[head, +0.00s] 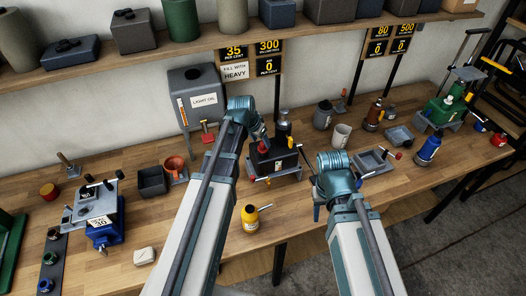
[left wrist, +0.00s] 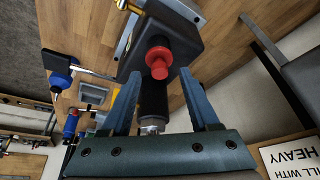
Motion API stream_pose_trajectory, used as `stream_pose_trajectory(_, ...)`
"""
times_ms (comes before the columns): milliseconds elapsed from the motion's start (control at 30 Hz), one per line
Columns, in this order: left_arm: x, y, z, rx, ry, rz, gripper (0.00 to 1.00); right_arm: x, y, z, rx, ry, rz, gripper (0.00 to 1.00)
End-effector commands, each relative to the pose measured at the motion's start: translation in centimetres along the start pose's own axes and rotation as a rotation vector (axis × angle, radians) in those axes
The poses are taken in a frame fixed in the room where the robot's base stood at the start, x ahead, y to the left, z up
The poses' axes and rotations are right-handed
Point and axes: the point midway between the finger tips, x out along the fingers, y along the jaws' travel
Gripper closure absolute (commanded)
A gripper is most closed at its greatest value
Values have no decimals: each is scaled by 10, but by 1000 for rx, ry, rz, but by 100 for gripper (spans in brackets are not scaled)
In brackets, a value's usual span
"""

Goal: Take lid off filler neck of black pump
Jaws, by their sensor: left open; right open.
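The black pump (head: 275,160) stands on the workbench in the middle of the head view. In the left wrist view its dark box body (left wrist: 182,45) carries a red knob-like cap (left wrist: 158,62). I cannot tell for certain that this cap is the filler neck lid. My left gripper (head: 262,139) is over the pump's top and hides part of it. In the left wrist view my left gripper (left wrist: 160,95) is open, with a dark cylinder (left wrist: 153,100) showing between its fingers, apparently untouched. My right gripper (head: 317,205) is open and empty, right of the pump, near the bench's front edge.
A yellow bottle (head: 250,219) stands in front of the pump. A grey cylinder (head: 283,122) stands behind it. A white cup (head: 341,135) and grey tray (head: 378,160) are to the right.

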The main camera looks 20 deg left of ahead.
Motion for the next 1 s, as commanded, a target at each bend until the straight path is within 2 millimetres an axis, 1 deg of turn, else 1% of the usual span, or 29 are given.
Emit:
stream_pose_trajectory(33, 14, 1, 2, 1, 0, 0, 39, 14, -1, -1, 1, 0, 0, 50)
stream_pose_trajectory(133, 24, 0, 2, 1, 0, 0, 39, 23, -2, -2, 2, 1, 0, 50)
stream_pose_trajectory(200, 27, 0, 1, 1, 0, 0, 39, 25, -2, -2, 2, 1, 0, 50)
stream_pose_trajectory(433, 25, 1, 0, 1, 0, 0, 39, 23, -2, -2, 2, 1, 0, 50)
stream_pose_trajectory(467, 25, 1, 0, 1, 0, 0, 42, 23, -2, -2, 2, 1, 0, 50)
stream_pose_trajectory(500, 25, 1, 0, 1, 0, 0, 50, 23, -2, -2, 2, 1, 0, 50)
stream_pose_trajectory(567, 25, 1, 0, 1, 0, 0, 60, 23, -2, -2, 3, 1, 0, 50)
stream_pose_trajectory(700, 25, 1, 0, 1, 0, 0, 86, 23, -2, -2, 3, 1, 0, 50)
stream_pose_trajectory(767, 25, 1, 0, 1, 0, 0, 96, 23, -2, -2, 2, 1, 0, 50)
stream_pose_trajectory(800, 25, 1, 0, 1, 0, 0, 100, 23, -2, -2, 2, 1, 0, 50)
stream_pose_trajectory(1000, 25, 0, 0, 1, 0, 0, 100, 23, -2, -2, 3, 1, 0, 50)
